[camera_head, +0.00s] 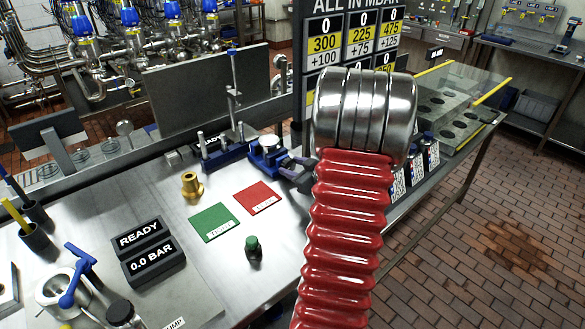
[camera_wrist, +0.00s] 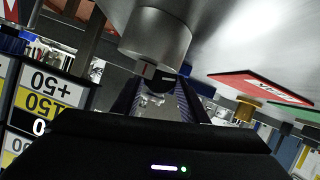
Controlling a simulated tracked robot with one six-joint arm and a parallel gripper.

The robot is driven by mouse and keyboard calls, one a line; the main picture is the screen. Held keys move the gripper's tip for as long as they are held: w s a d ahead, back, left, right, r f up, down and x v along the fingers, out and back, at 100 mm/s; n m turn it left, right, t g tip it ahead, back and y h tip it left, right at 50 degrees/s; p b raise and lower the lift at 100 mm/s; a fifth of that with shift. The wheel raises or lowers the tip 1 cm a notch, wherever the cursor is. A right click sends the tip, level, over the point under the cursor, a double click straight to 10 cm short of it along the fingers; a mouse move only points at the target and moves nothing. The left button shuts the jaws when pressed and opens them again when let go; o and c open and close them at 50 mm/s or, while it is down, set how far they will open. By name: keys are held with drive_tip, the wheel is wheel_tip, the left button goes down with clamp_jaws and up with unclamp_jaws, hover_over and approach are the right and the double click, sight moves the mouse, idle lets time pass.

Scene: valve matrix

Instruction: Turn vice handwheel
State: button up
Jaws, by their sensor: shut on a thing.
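The blue vice (camera_head: 262,158) stands on the steel bench, left of my arm, with a round silver part on top. My gripper (camera_head: 290,170) reaches its right side with dark fingers that touch or nearly touch it. In the wrist view my gripper (camera_wrist: 160,95) has its fingers close together at the vice, shut on its handwheel. The handwheel is mostly hidden by the fingers, so its turn angle cannot be told. A thick steel cylinder (camera_wrist: 155,35) fills the top middle of the wrist view; I cannot tell what it belongs to.
A green card (camera_head: 214,222) and a red card (camera_head: 257,198) lie in front of the vice. A brass fitting (camera_head: 192,186) stands to the left, and a green-capped part (camera_head: 253,248) nearer. A number board (camera_head: 340,45) rises behind my arm. Bare bench lies around the cards.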

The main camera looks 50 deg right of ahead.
drive_tip(key=shift+s+d+f+m+t+y, duration=0.1)
drive_tip(key=shift+d+m+t+y, duration=0.05)
drive_tip(key=shift+m+y, duration=0.7)
drive_tip(key=shift+d+m+t+y, duration=0.15)
drive_tip(key=shift+m+y, duration=0.4)
drive_tip(key=shift+m, duration=0.6)
drive_tip(key=o, duration=0.8)
drive_tip(key=v, duration=1.3)
drive_tip(key=shift+s, duration=0.4)
